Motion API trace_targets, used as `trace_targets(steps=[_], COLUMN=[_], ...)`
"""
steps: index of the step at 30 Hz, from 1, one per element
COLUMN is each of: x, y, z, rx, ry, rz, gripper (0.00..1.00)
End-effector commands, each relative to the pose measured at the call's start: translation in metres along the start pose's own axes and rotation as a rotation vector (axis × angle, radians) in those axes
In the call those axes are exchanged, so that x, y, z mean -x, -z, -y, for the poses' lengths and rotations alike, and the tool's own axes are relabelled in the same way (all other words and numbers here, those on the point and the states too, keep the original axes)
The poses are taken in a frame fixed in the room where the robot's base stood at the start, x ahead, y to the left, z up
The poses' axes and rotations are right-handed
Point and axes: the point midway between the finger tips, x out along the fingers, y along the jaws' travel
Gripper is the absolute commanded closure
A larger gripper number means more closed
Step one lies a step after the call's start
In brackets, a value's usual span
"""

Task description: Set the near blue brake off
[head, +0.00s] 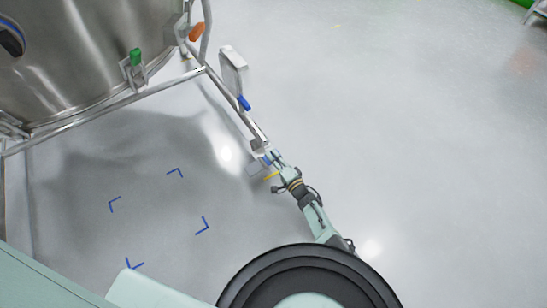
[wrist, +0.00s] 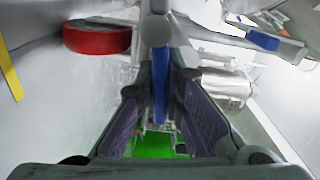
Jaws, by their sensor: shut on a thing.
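The near blue brake (wrist: 160,92) is a narrow blue lever, seen between my fingers in the wrist view. My gripper (head: 269,160) is at the near end of the steel frame's side rail in the head view, and it is shut on this lever. In the head view only a little blue shows there, as the gripper covers most of it. A second blue brake (head: 244,102) sits farther along the same rail; it also shows at the upper right of the wrist view (wrist: 276,42).
A large steel vessel (head: 85,60) stands on the tubular frame (head: 105,107), with a green clamp (head: 135,57) and an orange handle (head: 196,32). Blue corner marks (head: 203,226) lie on open floor. The right side is clear.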

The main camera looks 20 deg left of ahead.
Motion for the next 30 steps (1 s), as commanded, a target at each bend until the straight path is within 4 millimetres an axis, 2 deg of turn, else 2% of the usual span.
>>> trace_targets(steps=[6, 14, 15, 23, 30], x=[0.0000, -0.0001, -0.0001, -0.0001, -0.0001], y=[-0.0020, -0.0024, -0.0024, -0.0018, -0.0013], z=[0.0081, 0.0076, 0.0077, 0.0077, 0.0077], rx=[0.159, 0.175, 0.175, 0.172, 0.171], ry=[-0.001, 0.000, 0.000, 0.000, -0.001], rz=[0.002, 0.003, 0.004, 0.002, 0.001], gripper=[1.00, 1.00, 0.90, 0.72, 0.71])
